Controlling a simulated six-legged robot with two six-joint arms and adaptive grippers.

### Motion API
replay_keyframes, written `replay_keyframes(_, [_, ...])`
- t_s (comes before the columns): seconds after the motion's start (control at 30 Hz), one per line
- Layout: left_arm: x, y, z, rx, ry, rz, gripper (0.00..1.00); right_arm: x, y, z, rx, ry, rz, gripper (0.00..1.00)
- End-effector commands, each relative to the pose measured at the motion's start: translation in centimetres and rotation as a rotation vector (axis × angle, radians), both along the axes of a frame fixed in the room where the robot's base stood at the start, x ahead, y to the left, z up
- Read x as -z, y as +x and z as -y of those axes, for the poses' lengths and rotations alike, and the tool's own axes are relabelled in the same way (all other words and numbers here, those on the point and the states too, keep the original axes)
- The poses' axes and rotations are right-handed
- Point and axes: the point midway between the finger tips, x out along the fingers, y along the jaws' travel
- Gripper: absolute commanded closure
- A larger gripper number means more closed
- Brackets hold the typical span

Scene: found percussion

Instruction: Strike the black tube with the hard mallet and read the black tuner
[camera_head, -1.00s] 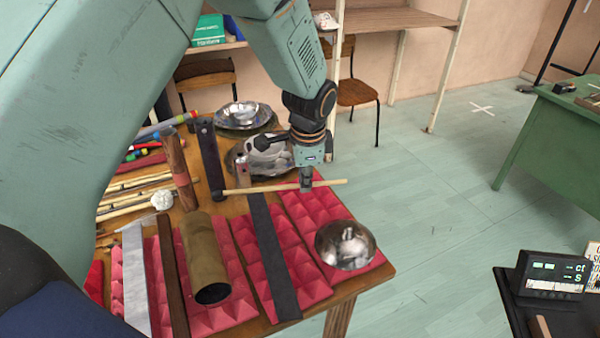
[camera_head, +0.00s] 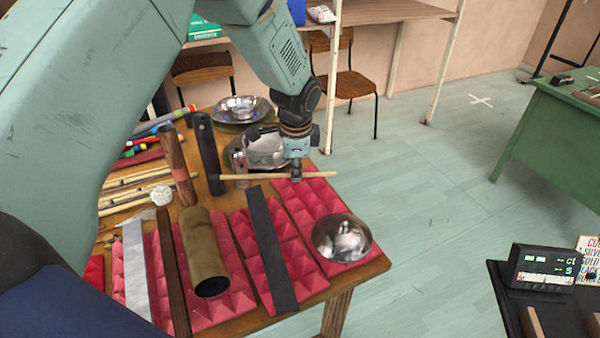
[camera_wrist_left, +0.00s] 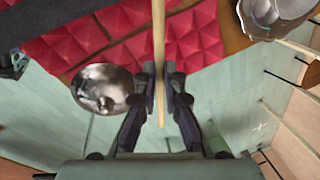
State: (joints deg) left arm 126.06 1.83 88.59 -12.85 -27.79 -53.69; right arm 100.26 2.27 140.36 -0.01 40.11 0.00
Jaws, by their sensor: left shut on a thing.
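My left gripper (camera_head: 296,176) is shut on a pale wooden stick (camera_head: 245,177), which appears to be the hard mallet; no distinct head shows. It lies nearly level across the fingers, and in the left wrist view the stick (camera_wrist_left: 159,45) runs between both fingers (camera_wrist_left: 161,90). A dark upright tube (camera_head: 209,155), which looks like the black tube, stands left of the gripper. The stick's left end is close to its lower part; I cannot tell whether they touch. The black tuner (camera_head: 513,268) is at the lower right, with lit green marks too small to read. My right gripper is not in view.
A brown tube (camera_head: 175,155) stands left of the dark one. A brass tube (camera_head: 203,250), a dark flat bar (camera_head: 268,250) and a metal bowl (camera_head: 341,238) lie on red foam. More metal bowls (camera_head: 265,143) stand behind the stick. Open floor lies right of the table.

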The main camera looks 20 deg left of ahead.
Motion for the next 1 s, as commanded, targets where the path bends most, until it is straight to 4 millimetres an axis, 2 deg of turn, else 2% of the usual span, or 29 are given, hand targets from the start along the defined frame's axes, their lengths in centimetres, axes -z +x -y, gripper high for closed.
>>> replay_keyframes(0.47, [0.0, 0.2, -0.4, 0.011, 0.000, 0.000, 1.00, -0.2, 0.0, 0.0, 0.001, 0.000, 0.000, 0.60])
replay_keyframes(0.7, [0.1, 2.1, -5.0, 0.179, 0.014, 0.016, 1.00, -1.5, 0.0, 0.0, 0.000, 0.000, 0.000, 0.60])
replay_keyframes(0.73, [0.1, 2.2, -5.2, 0.193, 0.017, 0.016, 1.00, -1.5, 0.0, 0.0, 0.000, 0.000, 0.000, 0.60])
replay_keyframes(0.87, [0.0, 1.3, -4.0, 0.196, 0.019, 0.012, 1.00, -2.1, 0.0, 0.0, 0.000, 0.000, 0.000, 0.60])
replay_keyframes(1.0, [-0.2, -0.8, -1.8, 0.196, 0.019, 0.012, 1.00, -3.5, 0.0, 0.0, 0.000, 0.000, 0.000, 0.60])
